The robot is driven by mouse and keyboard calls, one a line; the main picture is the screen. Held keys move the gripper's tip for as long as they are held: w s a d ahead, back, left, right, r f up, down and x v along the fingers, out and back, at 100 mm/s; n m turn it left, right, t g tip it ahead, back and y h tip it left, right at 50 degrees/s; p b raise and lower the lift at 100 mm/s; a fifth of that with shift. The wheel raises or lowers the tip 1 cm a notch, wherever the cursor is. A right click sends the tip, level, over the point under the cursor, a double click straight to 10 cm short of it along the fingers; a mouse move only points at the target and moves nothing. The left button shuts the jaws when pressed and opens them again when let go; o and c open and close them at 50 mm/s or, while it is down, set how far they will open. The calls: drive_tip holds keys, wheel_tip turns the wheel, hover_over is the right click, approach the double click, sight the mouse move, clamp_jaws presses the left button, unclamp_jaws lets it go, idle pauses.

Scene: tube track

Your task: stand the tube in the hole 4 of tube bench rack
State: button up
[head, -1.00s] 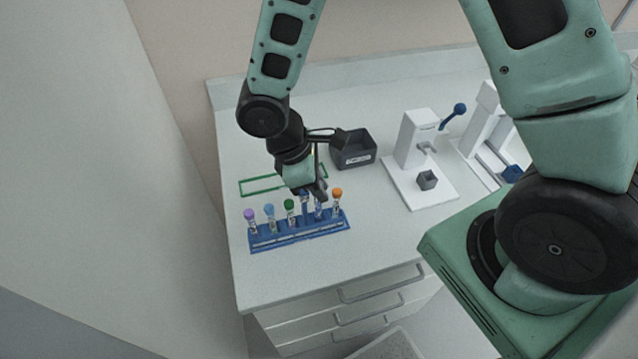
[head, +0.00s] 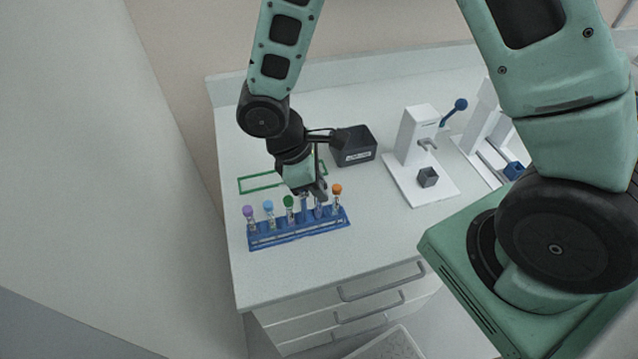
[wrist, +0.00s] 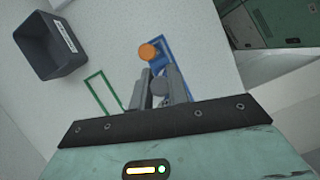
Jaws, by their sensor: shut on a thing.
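The blue tube bench rack (head: 300,234) stands near the front of the counter with a row of capped tubes in it. My gripper (head: 314,192) is low over the right half of the rack, pointing down, between the green-capped tube and the orange-capped tube. In the wrist view my gripper (wrist: 160,90) is shut on a tube with a grey-blue top (wrist: 159,86). The fingers hide most of this tube, and I cannot tell how deep it sits or in which hole. The rack also shows in the wrist view (wrist: 183,72), partly hidden by the fingers.
Purple (head: 248,212), light blue (head: 268,206), green (head: 288,202) and orange (head: 337,189) caps stand along the rack. A green outline (head: 262,183) lies behind it. A dark bin (head: 355,146) and a white device (head: 420,150) stand to the right. The counter front is clear.

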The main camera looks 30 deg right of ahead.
drive_tip(key=shift+r+p, duration=0.9)
drive_tip(key=shift+r, duration=0.15)
drive_tip(key=o, duration=0.9)
drive_tip(key=b+v, duration=0.3)
drive_tip(key=v, duration=1.4)
